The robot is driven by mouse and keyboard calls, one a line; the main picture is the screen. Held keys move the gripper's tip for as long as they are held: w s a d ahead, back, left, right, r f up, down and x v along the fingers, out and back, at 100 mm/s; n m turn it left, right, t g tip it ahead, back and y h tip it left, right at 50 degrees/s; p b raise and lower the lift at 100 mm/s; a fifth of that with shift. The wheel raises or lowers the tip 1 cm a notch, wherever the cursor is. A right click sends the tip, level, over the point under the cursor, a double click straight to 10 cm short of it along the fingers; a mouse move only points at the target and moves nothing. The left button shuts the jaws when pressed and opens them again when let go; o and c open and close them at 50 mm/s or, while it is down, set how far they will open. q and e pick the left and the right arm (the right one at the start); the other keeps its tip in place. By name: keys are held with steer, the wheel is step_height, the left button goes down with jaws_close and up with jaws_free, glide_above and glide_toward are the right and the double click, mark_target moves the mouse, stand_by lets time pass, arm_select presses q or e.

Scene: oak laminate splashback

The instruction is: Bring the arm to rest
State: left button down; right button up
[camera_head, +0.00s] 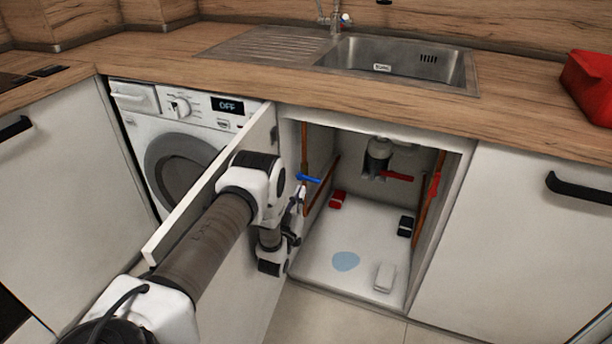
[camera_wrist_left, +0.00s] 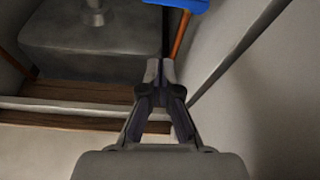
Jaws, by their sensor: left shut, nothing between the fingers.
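My left arm comes in from the left in the head view, in front of the open cabinet door (camera_head: 205,212). My left gripper (camera_head: 299,196) is at the left side of the open cabinet under the sink. In the left wrist view the left gripper (camera_wrist_left: 159,66) is shut, with nothing between its fingers. A blue valve handle (camera_head: 309,178) is just above and beyond the fingertips, and it shows at the top of the left wrist view (camera_wrist_left: 185,4). The fingers look apart from it. My right gripper is not in view.
The cabinet floor (camera_head: 325,234) holds a red block (camera_head: 338,200), a black block (camera_head: 405,226), a white block (camera_head: 384,277) and a bluish puddle (camera_head: 346,261). A red valve handle (camera_head: 397,177) is at the back. A washing machine (camera_head: 137,122) stands left of the door.

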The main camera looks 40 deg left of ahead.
arm_select(q)
steer(key=shift+s+d+f, duration=0.1)
steer(key=shift+s+d, duration=0.05)
steer(key=shift+s, duration=0.45)
